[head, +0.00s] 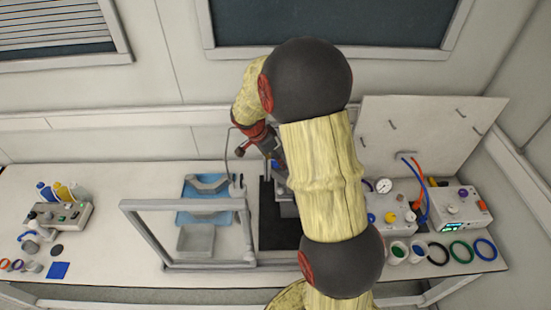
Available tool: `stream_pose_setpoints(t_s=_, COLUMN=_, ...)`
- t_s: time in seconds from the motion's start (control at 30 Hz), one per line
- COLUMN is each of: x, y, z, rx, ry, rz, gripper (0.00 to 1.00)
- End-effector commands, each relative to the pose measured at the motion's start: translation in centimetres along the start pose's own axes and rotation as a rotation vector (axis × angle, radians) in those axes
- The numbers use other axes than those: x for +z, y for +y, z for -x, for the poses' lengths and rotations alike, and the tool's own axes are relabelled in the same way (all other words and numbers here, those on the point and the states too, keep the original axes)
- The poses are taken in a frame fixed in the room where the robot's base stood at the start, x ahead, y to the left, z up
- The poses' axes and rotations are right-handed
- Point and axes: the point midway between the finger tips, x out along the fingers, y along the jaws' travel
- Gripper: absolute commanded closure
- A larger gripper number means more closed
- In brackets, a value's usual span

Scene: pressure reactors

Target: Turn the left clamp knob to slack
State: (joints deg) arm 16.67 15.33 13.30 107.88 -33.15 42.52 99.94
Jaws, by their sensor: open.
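My arm comes up from the bottom centre, bends near the back wall and reaches down behind itself. My gripper (270,150) is partly visible as a dark grey shape left of the arm, pointing down over the reactor station. It is open; its fingertips are mostly hidden. Part of a grey reactor body (286,205) shows beside the arm on a black mat (275,235). The left clamp knob cannot be made out. Whether the gripper touches anything cannot be told.
A clear shield in a grey frame (185,205) stands in front left of the station. A blue tray (205,217) lies behind it. A control box with bottles (58,215) is far left. Gauge and control boxes (462,208), hoses and coloured rings are right. A pale upright panel (425,140) stands behind.

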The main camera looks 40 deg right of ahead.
Motion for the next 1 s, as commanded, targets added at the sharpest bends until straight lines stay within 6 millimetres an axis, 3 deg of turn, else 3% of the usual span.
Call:
stream_pose_setpoints(t_s=0.13, x=0.01, y=0.01, z=0.0, rx=0.0, ry=0.0, rz=0.0, gripper=0.49)
stream_pose_setpoints(t_s=0.9, x=0.01, y=0.01, z=0.03, rx=0.0, ry=0.0, rz=0.0, gripper=0.93)
stream_pose_setpoints(t_s=1.0, x=0.01, y=0.0, z=0.02, rx=-0.001, ry=0.0, rz=0.002, gripper=0.93)
